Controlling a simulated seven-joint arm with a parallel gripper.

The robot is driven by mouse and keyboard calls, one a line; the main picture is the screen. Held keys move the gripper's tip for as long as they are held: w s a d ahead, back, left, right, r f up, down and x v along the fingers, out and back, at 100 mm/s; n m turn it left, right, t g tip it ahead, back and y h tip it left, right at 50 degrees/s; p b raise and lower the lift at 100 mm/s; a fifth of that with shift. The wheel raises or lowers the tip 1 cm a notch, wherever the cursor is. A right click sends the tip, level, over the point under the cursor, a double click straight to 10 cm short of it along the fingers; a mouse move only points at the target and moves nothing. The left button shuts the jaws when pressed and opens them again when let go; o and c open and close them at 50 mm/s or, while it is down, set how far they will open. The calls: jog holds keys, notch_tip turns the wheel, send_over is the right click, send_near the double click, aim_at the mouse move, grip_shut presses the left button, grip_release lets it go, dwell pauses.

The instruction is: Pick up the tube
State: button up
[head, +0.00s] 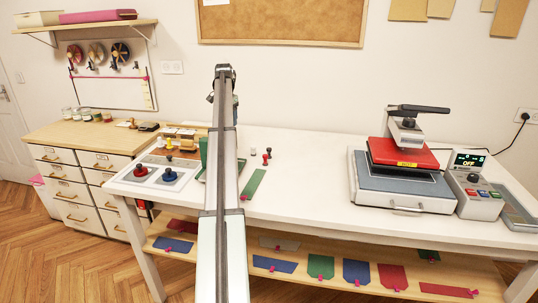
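My arm stands up the middle of the head view, with a dark end piece near its top. I cannot make out gripper fingers there, so I cannot see whether my gripper is open or shut or holds anything. No thing in view can be clearly recognised as the tube. Small items lie on the left part of the white table (310,165), among them a red-knobbed piece (141,171) and a blue-knobbed piece (170,175) on a pale tray (128,178). My arm hides part of the table behind it.
A heat press (405,165) and its control box (478,188) fill the table's right side. A green strip (254,184) and small upright pieces (267,157) are right of my arm. The table middle is clear. Coloured patches lie on the lower shelf (310,255). A drawer cabinet (80,170) stands left.

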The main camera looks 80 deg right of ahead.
jog(key=m, duration=0.2)
send_over(269, 148)
notch_tip(269, 148, down, 3)
jog(key=shift+y, duration=0.3)
notch_tip(269, 148, down, 14)
jog(key=shift+r, duration=0.1)
grip_shut()
jog(key=shift+r, duration=0.1)
